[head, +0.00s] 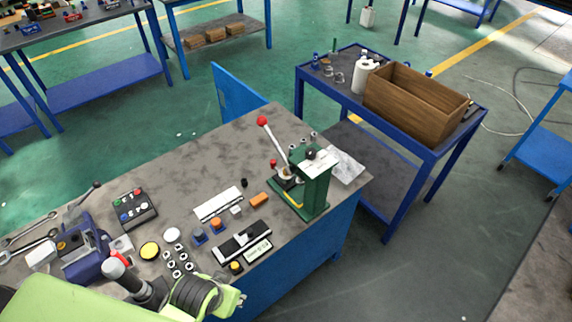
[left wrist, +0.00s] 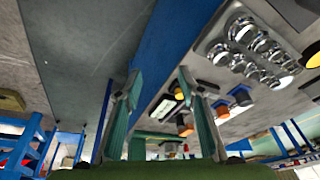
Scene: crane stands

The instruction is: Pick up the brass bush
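I cannot pick out the brass bush with certainty. A small blue holder with an orange-brown top (head: 215,224) stands mid-bench; whether that top is the bush is too small to tell. A second blue holder (head: 199,237) stands beside it. Both holders also show in the left wrist view, right of the fingers. My left gripper (left wrist: 160,82) is open there, with nothing between its fingertips, near the bench's blue edge. In the head view my left arm reaches in at the bottom left, but its fingertips cannot be made out. My right gripper is in neither view.
A green press (head: 309,185) with a red-knobbed lever stands at the bench's far right end. Several metal rings (head: 175,261) lie near my left arm, with a vise (head: 85,250) to their left. A blue cart (head: 433,155) carries a wooden box (head: 415,103).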

